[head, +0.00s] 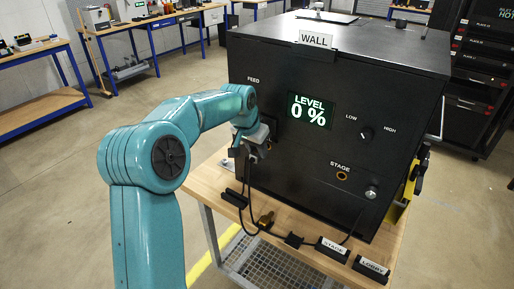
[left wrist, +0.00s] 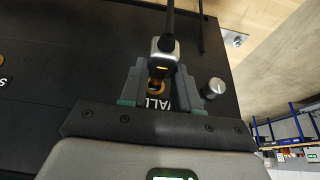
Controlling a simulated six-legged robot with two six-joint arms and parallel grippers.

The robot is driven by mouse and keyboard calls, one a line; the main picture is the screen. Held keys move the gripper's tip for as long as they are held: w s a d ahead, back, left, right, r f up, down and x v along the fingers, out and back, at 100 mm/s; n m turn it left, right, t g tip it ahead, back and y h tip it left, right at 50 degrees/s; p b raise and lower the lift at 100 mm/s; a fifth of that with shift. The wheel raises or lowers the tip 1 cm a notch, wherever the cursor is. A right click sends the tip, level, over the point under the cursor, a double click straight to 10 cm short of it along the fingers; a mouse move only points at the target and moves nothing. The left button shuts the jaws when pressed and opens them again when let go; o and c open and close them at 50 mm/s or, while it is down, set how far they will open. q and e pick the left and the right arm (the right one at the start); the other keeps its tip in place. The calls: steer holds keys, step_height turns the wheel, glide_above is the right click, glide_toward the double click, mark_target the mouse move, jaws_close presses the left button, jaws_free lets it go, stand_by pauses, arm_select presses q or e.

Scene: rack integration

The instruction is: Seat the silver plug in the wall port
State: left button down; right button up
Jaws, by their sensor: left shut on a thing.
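My left gripper (head: 256,146) is at the front of the black cabinet (head: 300,150), below the FEED label. In the left wrist view, my left gripper (left wrist: 160,76) is shut on the silver plug (left wrist: 163,52), with a dark cable (left wrist: 170,18) running from it. An orange-gold port ring (left wrist: 155,87) shows between the fingers, close to the plug, beside lettering partly hidden but reading like WALL. I cannot tell whether the plug touches or enters the port. In the head view my gripper hides the port. My right gripper is not in view.
A STAGE port (head: 342,176), a dial (head: 366,134) and a silver knob (head: 371,193) are on the cabinet front. The display (head: 311,110) reads LEVEL 0 %.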

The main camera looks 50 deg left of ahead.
arm_select(q)
steer(key=shift+w+a+r+p, duration=0.1)
steer(key=shift+w+a+p, duration=0.1)
steer(key=shift+w+p, duration=0.6)
stand_by(0.4)
steer(key=shift+s, duration=0.1)
steer(key=shift+s+b, duration=0.1)
steer(key=shift+b, duration=0.2)
steer(key=shift+s, duration=0.15)
steer(key=shift+s+d, duration=0.15)
steer(key=shift+s, duration=0.05)
steer(key=shift+w, duration=0.1)
stand_by(0.9)
